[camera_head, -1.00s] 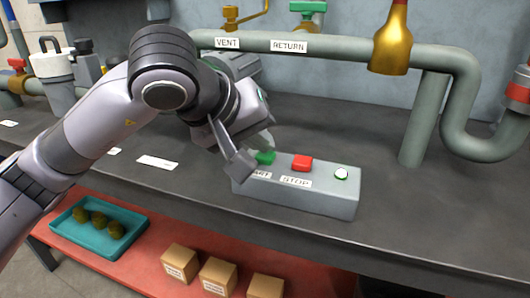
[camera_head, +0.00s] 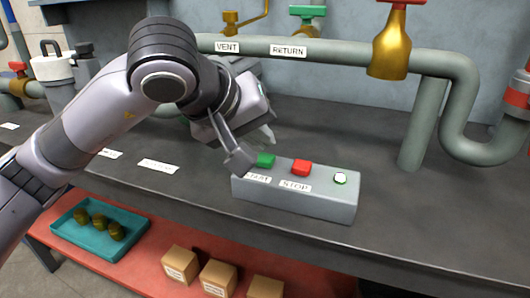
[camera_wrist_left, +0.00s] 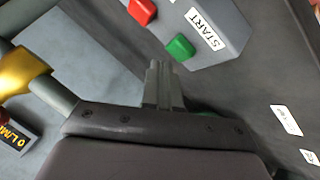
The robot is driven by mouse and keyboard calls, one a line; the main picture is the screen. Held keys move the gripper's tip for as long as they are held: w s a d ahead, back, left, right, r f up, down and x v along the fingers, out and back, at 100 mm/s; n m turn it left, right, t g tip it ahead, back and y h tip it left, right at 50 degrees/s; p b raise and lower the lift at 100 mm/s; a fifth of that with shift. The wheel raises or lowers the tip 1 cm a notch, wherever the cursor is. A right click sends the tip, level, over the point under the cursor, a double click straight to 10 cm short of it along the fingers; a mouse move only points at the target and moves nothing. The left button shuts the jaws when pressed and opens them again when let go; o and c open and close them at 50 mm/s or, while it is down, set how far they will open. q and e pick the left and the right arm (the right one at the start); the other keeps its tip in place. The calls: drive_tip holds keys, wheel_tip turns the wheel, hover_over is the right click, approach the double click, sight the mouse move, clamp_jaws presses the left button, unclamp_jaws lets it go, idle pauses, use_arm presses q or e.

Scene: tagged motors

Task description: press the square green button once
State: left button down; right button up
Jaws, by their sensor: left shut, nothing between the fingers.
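The square green button (camera_head: 265,160) is at the left end of the grey control box (camera_head: 300,203), above a label that reads START in the left wrist view. It also shows in the left wrist view (camera_wrist_left: 180,48). My left gripper (camera_head: 238,162) is shut and empty, just left of the green button in the head view. In the left wrist view its fingertips (camera_wrist_left: 158,66) appear close to the button; I cannot tell whether they touch. My right gripper is in neither view.
A red button (camera_head: 301,168) labelled STOP and a round white button (camera_head: 340,178) share the box. Pipes (camera_head: 340,49) with a brass valve (camera_head: 391,50) run behind. A teal tray (camera_head: 75,238) and boxes (camera_head: 217,279) sit on the red lower shelf.

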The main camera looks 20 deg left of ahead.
sight(260, 160)
use_arm(q)
drive_tip(key=shift+r+p, duration=0.45)
drive_tip(key=shift+r, duration=0.2)
wheel_tip(260, 160, up, 3)
drive_tip(key=shift+r+p, duration=0.2)
drive_tip(key=shift+p, duration=0.95)
drive_tip(key=shift+r, duration=0.15)
drive_tip(key=shift+s, duration=0.1)
